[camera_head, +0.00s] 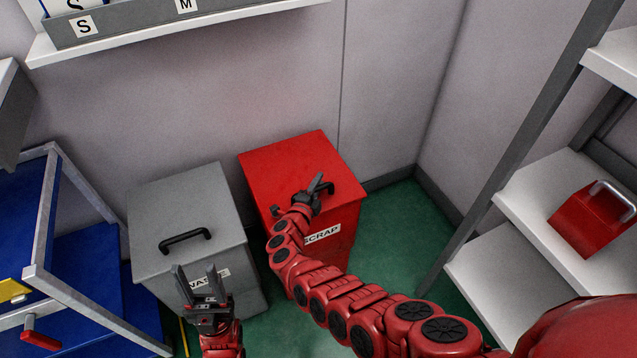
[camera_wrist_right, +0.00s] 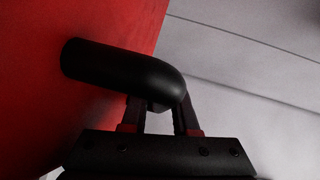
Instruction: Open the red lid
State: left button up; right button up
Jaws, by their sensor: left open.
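The red lid (camera_head: 285,165) lies flat on top of the red bin (camera_head: 335,240), whose front label reads SCRAP. Its black handle (camera_head: 328,187) is partly hidden by my right gripper (camera_head: 316,187), which is at the handle. In the right wrist view the handle (camera_wrist_right: 120,75) crosses in front of the fingers, next to the red lid surface (camera_wrist_right: 60,120). The handle's bent end hides the fingertips, so their grip on it is unclear. My left gripper (camera_head: 195,275) is open and empty, pointing up in front of the grey bin (camera_head: 205,262).
The grey bin with a black handle (camera_head: 185,240) stands left of the red bin. A blue cart with a metal frame (camera_head: 45,210) is at left. White shelves (camera_head: 515,275) with a red box (camera_head: 590,220) are at right. Green floor (camera_head: 400,235) shows between.

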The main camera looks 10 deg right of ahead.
grip_shut()
dwell(1.2)
